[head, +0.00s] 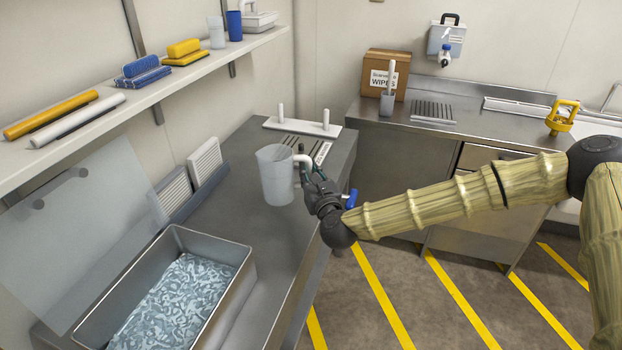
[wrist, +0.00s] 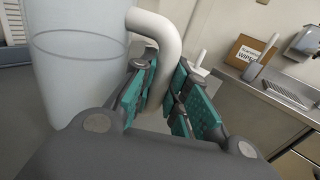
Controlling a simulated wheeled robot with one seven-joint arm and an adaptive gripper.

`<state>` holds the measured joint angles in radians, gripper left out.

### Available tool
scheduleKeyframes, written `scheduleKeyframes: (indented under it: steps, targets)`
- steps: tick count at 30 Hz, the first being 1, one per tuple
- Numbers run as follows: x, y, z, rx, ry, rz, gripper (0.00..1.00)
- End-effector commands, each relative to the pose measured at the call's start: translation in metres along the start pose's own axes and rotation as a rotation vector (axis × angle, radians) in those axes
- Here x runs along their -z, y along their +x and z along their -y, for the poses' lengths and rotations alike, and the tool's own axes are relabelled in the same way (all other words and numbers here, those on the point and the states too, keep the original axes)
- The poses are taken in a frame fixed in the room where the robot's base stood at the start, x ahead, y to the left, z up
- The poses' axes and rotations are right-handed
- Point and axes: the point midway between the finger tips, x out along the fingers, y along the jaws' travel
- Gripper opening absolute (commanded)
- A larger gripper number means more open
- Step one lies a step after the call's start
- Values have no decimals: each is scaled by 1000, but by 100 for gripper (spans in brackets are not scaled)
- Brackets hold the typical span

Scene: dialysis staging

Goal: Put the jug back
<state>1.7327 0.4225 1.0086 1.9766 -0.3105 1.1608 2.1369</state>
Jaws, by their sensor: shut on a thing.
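The jug (head: 275,176) is a translucent grey, upright vessel with a white handle, over the steel counter at the left. In the wrist view the jug (wrist: 75,60) fills the left side and its handle (wrist: 160,45) curves down between the fingers. My gripper (head: 314,178) is shut on the handle, on the jug's right side; its teal pads (wrist: 160,95) sit either side of the handle. I cannot tell whether the jug's base touches the counter. Behind it is a white plate with two upright pegs (head: 302,126) and a dark slotted grille, partly hidden by the jug.
A steel basin (head: 250,272) of rippled clear liquid stands at the front left. Grey-white panels (head: 205,158) lean by the wall. A shelf (head: 190,55) with brushes and cups hangs above. A box of wipes (head: 386,72) stands on the back counter. Striped floor is clear.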

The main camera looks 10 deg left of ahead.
Motion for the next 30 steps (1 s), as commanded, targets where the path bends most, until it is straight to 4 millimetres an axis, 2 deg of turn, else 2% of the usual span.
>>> scheduleKeyframes:
  steps: [8,12,17,29,30]
  targets:
    - [0,15,6,2,-1,1,0]
    - [21,14,5,1,-1,-3,0]
    - [36,13,6,1,0,0,0]
    - [41,13,6,1,1,0,0]
    - [39,13,6,1,0,0,23]
